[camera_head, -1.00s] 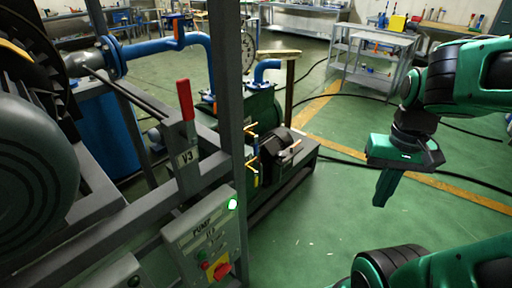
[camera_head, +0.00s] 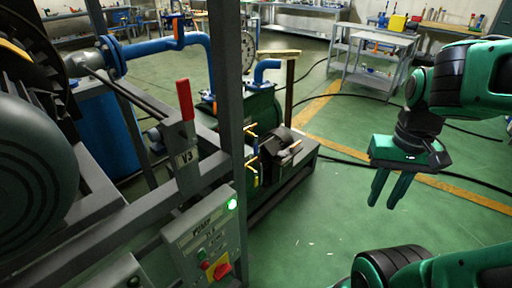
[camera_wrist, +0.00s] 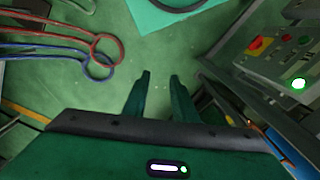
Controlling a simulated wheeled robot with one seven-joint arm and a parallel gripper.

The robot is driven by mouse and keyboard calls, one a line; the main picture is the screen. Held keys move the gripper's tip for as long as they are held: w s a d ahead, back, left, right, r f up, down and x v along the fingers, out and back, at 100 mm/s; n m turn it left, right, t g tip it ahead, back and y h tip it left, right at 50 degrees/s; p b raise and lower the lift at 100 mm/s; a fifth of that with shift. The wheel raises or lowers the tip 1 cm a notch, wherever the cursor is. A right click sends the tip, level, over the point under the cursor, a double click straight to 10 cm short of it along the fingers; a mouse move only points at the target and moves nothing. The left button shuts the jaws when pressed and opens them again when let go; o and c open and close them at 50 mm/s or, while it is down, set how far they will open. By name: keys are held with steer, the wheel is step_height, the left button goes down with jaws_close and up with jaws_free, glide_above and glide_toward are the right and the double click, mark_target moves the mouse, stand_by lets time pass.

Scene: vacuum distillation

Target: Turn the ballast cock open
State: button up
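My gripper (camera_head: 383,205) hangs over the green floor at the right of the head view, fingers down, apart and empty. In the wrist view its two fingers (camera_wrist: 160,75) show a clear gap with floor between them. The green pump (camera_head: 262,112) stands left of it behind a grey post. Small brass-yellow handles (camera_head: 251,131) show on the pump's near side, and a yellow piece (camera_head: 255,180) shows lower down. I cannot tell for sure which of these is the ballast cock. My gripper is well apart from all of them.
A grey post (camera_head: 231,100) and frame stand left of the pump. A red-handled V3 lever (camera_head: 185,100) and pump control panel (camera_head: 205,235) with lit green lamp are nearer. Hoses (camera_head: 345,162) lie on the floor. Open floor separates my gripper from the pump.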

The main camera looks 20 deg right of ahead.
steer(key=shift+o, duration=0.2)
steer(key=w+r+n+t, duration=0.1)
steer(key=w+n, duration=0.2)
steer(key=w, duration=0.7)
steer(key=shift+a+r+h, duration=0.3)
steer(key=shift+a, duration=0.15)
steer(key=n+t+y, duration=0.3)
steer(key=n, duration=0.6)
glide_toward(257, 143)
steer(key=x, duration=1)
steer(key=shift+a+f, duration=0.2)
steer(key=shift+f, duration=0.05)
jaws_close()
